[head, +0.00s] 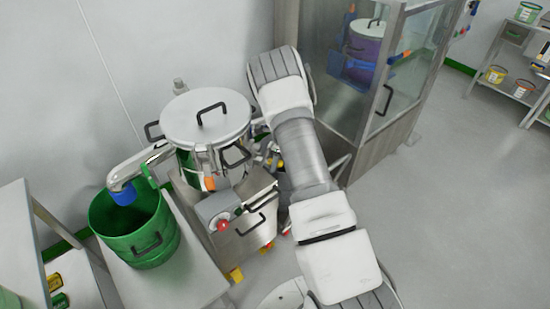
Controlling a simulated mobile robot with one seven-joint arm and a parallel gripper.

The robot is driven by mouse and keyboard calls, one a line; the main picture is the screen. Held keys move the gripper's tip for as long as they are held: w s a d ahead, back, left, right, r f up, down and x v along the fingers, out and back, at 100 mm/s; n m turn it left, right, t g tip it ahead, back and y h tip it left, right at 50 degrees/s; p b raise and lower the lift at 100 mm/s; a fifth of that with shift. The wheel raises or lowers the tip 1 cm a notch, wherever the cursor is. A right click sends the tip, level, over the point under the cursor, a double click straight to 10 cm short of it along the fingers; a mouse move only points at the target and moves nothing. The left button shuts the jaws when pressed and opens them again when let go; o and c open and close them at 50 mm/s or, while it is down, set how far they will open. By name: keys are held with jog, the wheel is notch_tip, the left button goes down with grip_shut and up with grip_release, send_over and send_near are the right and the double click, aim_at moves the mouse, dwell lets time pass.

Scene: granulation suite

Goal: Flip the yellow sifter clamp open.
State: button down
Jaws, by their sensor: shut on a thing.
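The sifter (205,118) stands left of my arm, a round steel body with a pale lid and a black handle on top. My gripper (268,152) is at the right side of the sifter, small and partly hidden by my arm. It is shut on a small yellow piece (280,163), which appears to be the yellow sifter clamp. The fingers and most of the clamp are too small and covered to see clearly. An orange clamp handle (210,183) shows on the sifter's front.
A green bin (135,226) stands on a pale table (178,285) under a spout with a blue end (123,194). A red button (222,226) is on a grey box below the sifter. A glass-sided cabinet (345,90) stands close behind my arm. The floor at right is clear.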

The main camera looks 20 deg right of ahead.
jog(key=shift+w+d+r+g+h+p, duration=0.15)
jog(key=shift+r+g+h+p, duration=0.15)
jog(key=shift+r+h+p, duration=0.15)
jog(key=shift+w+a+r, duration=0.15)
jog(key=shift+a, duration=0.35)
dwell(0.9)
jog(key=c, duration=0.5)
grip_release()
jog(key=shift+d, duration=0.1)
